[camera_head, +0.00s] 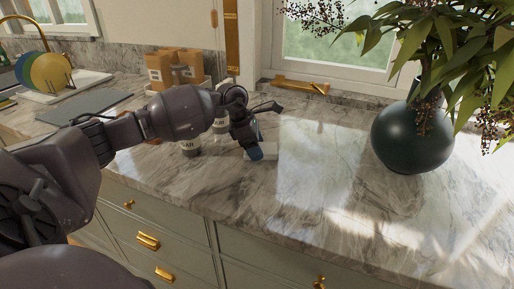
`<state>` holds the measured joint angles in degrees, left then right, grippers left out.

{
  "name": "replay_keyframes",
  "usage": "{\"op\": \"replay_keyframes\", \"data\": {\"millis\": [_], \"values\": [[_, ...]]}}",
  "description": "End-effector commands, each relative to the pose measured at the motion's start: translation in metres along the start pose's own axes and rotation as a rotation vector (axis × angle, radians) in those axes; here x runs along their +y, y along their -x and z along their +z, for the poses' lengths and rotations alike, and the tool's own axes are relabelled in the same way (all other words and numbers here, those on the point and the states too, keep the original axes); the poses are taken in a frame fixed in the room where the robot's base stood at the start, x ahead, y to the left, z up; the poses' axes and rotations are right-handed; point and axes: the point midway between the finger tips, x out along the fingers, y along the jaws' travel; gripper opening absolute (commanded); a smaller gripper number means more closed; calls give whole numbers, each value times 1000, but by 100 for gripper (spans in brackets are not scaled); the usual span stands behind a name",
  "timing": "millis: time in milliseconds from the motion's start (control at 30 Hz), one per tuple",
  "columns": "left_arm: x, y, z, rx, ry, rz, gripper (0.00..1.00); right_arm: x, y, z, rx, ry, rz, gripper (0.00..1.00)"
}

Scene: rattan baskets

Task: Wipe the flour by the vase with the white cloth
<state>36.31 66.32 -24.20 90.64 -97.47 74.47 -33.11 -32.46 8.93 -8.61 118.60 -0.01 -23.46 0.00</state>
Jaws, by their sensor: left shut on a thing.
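My left arm reaches in from the left over the marble counter. The dark green round vase (412,138), with leafy stems and berries, stands upright at the right, well apart from the cloth. Pale patches show on the marble around the vase, but I cannot tell flour from sunlight and veining. My right gripper is out of view.
Brown boxes (161,70) stand behind. A grey board (83,106) and a rack of coloured plates (50,72) are at the left. The counter (300,185) between cloth and vase is clear.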

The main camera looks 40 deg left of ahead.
Motion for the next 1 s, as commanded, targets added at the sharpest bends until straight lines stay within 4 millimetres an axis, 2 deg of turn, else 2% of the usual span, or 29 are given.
{"op": "replay_keyframes", "data": {"millis": [67, 200, 600, 767, 1000], "values": [[1, 22, 7, -3, -3, 10, 47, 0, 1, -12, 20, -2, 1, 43], [-1, 34, 9, -3, 1, 6, 47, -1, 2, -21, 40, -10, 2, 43], [-2, 71, 15, -3, 7, 9, 47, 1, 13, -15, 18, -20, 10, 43], [-2, 80, 17, -2, 9, 8, 47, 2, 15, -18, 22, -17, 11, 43], [-2, 80, 16, -1, 10, 6, 47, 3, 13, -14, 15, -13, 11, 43]]}}
